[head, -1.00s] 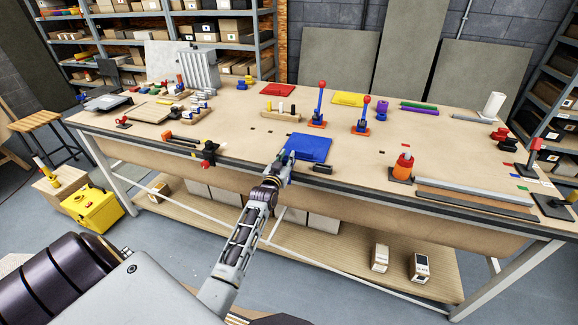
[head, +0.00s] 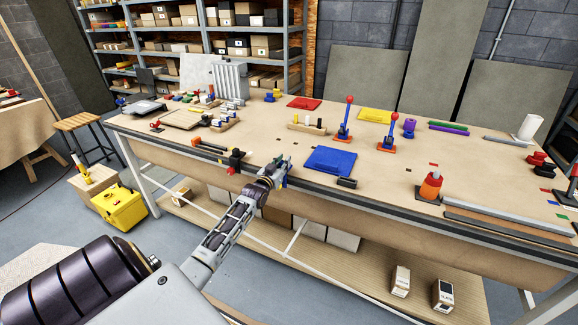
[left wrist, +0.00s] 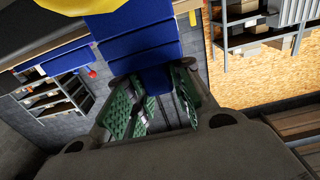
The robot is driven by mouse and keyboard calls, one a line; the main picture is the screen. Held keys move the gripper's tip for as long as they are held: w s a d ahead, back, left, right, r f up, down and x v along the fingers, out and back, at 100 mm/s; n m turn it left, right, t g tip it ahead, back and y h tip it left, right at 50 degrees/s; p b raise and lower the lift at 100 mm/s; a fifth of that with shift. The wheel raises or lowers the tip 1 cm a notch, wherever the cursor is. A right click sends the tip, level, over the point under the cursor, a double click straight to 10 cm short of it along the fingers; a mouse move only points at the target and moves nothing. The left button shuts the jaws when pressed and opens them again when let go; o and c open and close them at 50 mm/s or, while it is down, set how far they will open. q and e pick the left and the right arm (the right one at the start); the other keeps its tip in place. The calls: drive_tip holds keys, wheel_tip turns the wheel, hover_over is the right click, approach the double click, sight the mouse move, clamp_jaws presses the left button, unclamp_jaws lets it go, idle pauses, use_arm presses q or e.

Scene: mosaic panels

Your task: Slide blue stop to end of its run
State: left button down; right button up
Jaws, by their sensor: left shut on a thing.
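My left gripper (head: 281,166) is at the bench's front edge, left of the flat blue panel (head: 330,161) and apart from it. In the left wrist view its green-padded fingers (left wrist: 155,108) are closed on a narrow blue part, which I take as the blue stop (left wrist: 155,79). A wide ridged blue surface (left wrist: 137,38) fills the view just above; I cannot tell whether it is one piece with the stop. The fingers hide most of the stop in the head view. My right gripper is not in view.
A red-and-black clamp-like piece (head: 234,161) sits at the front edge left of my left gripper. A small black block (head: 347,183) lies in front of the blue panel. Two red-knobbed blue levers (head: 345,120) stand behind it. An orange-and-red piece (head: 431,186) is at right.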

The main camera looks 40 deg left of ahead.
use_arm(q)
drive_tip(key=shift+a, duration=0.3)
drive_tip(key=c, duration=1.2)
unclamp_jaws()
drive_tip(key=shift+s+a, duration=0.1)
drive_tip(key=shift+a, duration=0.05)
drive_tip(key=shift+c, duration=0.2)
drive_tip(key=shift+s, duration=0.1)
drive_tip(key=v, duration=1.1)
drive_tip(key=shift+s, duration=0.4)
drive_tip(key=shift+f, duration=0.2)
